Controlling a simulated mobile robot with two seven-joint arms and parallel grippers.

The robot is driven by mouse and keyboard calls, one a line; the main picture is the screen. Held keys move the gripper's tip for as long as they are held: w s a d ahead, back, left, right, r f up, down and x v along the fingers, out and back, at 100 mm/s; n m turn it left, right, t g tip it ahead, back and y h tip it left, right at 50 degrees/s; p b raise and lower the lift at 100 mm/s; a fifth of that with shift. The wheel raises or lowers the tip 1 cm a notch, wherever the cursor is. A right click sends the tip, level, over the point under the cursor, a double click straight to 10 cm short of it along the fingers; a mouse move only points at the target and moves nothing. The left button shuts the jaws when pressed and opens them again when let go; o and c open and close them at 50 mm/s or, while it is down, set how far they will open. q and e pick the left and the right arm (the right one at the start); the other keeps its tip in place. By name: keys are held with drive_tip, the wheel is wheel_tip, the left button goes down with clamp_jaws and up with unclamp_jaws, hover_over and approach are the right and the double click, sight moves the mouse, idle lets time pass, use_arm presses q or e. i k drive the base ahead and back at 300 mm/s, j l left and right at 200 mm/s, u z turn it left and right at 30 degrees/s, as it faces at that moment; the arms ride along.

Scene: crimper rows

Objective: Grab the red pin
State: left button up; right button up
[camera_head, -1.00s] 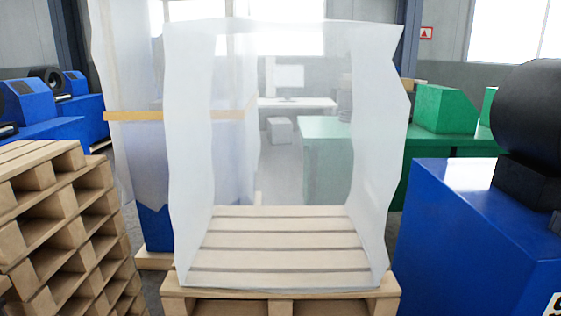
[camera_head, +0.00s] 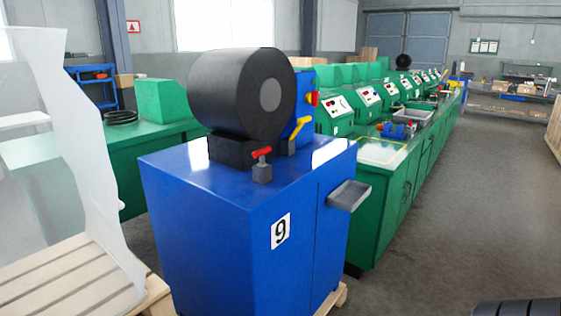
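Neither of my grippers is in view.
A wooden pallet (camera_head: 75,285) with a clear plastic sheet (camera_head: 85,150) stands at the left. A grey tray (camera_head: 349,195) juts from the machine's right side. Green benches (camera_head: 400,185) run back on the right. The floor (camera_head: 460,230) at right is mostly clear.

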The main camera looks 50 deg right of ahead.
sight(261, 153)
drive_tip(key=z, duration=1.35)
